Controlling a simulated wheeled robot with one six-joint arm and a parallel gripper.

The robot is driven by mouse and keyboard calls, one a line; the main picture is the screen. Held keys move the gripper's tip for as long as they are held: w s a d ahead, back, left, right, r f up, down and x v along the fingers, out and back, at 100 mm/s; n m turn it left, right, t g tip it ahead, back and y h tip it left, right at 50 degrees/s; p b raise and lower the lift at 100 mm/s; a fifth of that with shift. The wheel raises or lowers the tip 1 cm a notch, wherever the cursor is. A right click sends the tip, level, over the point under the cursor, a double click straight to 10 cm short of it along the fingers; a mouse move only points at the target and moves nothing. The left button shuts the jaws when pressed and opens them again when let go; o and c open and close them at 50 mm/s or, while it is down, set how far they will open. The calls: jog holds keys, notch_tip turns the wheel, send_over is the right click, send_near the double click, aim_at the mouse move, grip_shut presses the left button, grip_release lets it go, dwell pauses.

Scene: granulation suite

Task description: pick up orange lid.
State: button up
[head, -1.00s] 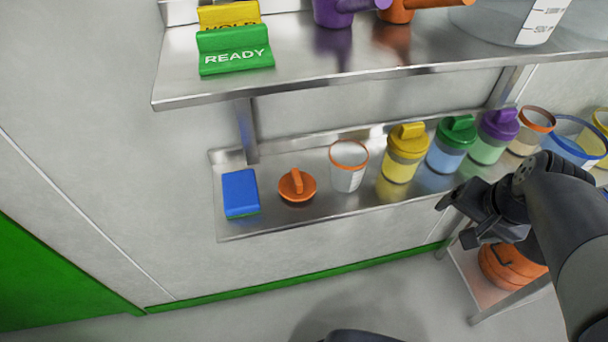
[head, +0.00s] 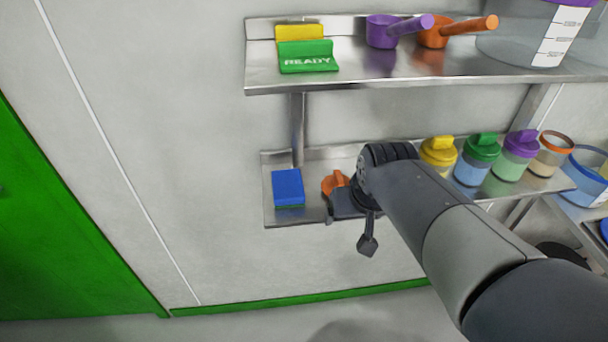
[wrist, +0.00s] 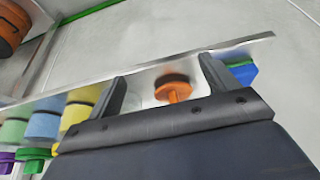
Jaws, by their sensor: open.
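The orange lid (head: 335,182) lies on the lower steel shelf (head: 243,0), partly hidden behind my gripper in the head view. In the wrist view the orange lid (wrist: 172,88) shows its upright handle, and it lies between and beyond my two open fingers. My gripper (wrist: 160,82) is open and empty, in front of the lid and apart from it as far as I can tell. In the head view my gripper (head: 350,215) is at the shelf's front edge.
A blue sponge (head: 288,187) lies just left of the lid. Jars with yellow (head: 438,152), green (head: 482,150) and purple (head: 521,145) lids stand to the right. An upper shelf (head: 360,72) with scoops and signs hangs above.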

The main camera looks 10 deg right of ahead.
aim_at(339, 176)
jog(key=w+p, duration=0.1)
jog(key=w, duration=0.8)
jog(key=shift+w, duration=0.35)
jog(key=shift+w+p, duration=0.4)
jog(key=shift+w, duration=0.85)
jog(key=shift+x, duration=1.45)
jog(key=shift+s, duration=0.15)
jog(key=c, duration=0.7)
